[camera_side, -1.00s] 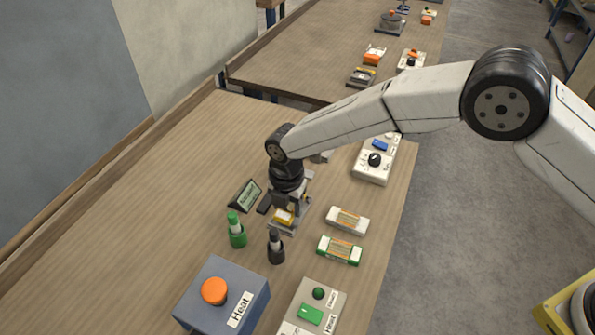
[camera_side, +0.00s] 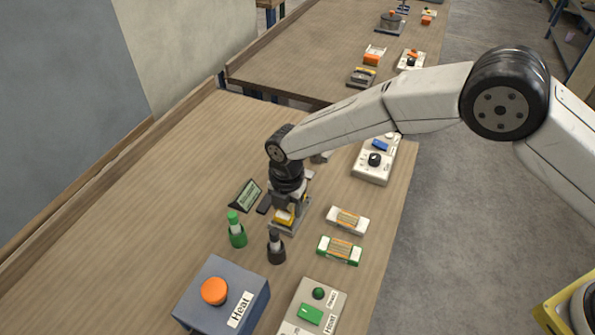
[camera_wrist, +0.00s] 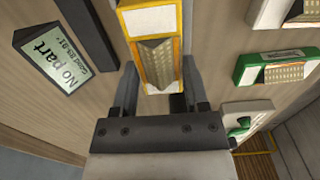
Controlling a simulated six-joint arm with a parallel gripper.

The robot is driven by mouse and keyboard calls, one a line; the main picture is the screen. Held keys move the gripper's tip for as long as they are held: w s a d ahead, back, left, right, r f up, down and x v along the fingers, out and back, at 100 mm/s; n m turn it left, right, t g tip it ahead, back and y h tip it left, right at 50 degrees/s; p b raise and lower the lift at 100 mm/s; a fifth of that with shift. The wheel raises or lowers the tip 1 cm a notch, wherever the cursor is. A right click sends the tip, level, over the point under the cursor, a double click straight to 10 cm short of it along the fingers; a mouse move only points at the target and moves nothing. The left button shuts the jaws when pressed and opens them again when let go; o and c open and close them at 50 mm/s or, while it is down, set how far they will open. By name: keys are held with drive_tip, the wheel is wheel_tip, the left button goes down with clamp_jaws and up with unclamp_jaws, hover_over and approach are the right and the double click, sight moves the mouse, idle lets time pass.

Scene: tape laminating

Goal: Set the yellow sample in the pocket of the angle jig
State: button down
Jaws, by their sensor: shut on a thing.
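The yellow sample (camera_wrist: 155,80) has yellow edges, a white end and a ridged tan middle in the wrist view. In the side view its yellow end (camera_side: 284,217) shows under my wrist. My gripper (camera_wrist: 160,85) is shut on the sample, one finger along each long side. The sample is at the grey angle jig (camera_side: 290,231), whose near edge shows below it in the side view. My gripper and the sample hide most of the jig. I cannot tell whether the sample rests fully in the pocket.
A "No part" display (camera_wrist: 62,45) stands left of the gripper. A white sample (camera_side: 347,220) and a green sample (camera_side: 339,250) lie to the right. A green bottle (camera_side: 237,232) and a dark bottle (camera_side: 276,247) stand close in front. The table is clear at far left.

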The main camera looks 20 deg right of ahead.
drive_tip(key=shift+f, duration=0.65)
idle(0.8)
unclamp_jaws()
drive_tip(key=shift+r, duration=3.9)
